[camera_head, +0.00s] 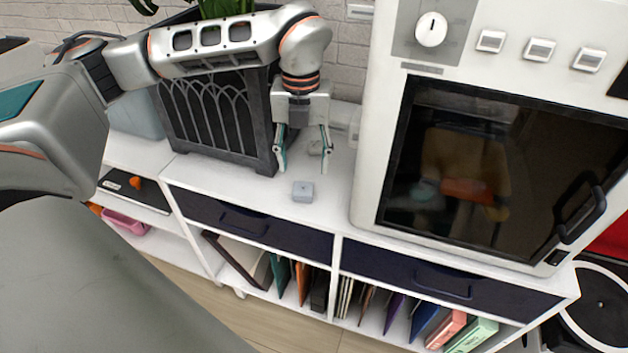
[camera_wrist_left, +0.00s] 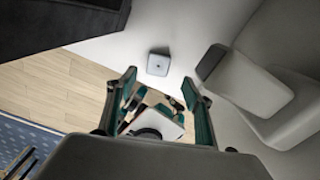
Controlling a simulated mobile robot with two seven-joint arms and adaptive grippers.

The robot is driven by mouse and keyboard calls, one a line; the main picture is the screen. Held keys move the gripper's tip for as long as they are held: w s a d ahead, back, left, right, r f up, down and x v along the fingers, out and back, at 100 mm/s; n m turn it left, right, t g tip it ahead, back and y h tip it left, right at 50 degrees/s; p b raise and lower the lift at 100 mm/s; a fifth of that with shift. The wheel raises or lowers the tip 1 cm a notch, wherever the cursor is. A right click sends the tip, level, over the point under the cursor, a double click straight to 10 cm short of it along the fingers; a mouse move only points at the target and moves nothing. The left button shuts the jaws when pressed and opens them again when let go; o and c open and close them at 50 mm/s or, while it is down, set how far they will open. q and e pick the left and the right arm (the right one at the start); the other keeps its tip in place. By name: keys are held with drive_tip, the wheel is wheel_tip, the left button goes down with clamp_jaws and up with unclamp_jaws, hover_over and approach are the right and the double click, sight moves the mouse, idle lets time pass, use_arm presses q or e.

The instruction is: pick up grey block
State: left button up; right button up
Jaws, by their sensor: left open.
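The grey block (camera_head: 303,191) is a small, light grey square piece with a dark dot on its top. It sits on the white cabinet top (camera_head: 335,205) near the front edge, and it also shows in the left wrist view (camera_wrist_left: 158,64), beyond the fingertips. My left gripper (camera_head: 303,156) is open and empty, pointing down, with its fingers behind the block in the head view and apart from it. In the left wrist view its two fingers (camera_wrist_left: 160,80) stand wide apart. My right gripper is not in view.
A large white oven-like machine (camera_head: 365,150) stands right of the block. A dark arched-pattern box (camera_head: 215,120) with a plant behind it stands to the left. A small pale object (camera_head: 315,147) lies behind the fingers. Drawers (camera_head: 250,222) and shelves are below.

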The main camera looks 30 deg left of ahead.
sight(303, 190)
use_arm(q)
drive_tip(key=shift+f, duration=0.5)
drive_tip(key=shift+s+f, duration=0.35)
drive_tip(key=shift+f, duration=0.35)
drive_tip(key=shift+f+b, duration=0.3)
wheel_tip(303, 190, down, 4)
drive_tip(key=shift+f+b, duration=0.15)
drive_tip(key=shift+b, duration=0.35)
drive_tip(key=shift+f, duration=0.1)
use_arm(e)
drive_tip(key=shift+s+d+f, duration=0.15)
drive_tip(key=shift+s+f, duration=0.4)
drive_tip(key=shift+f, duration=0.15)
use_arm(q)
drive_tip(key=c, duration=1.2)
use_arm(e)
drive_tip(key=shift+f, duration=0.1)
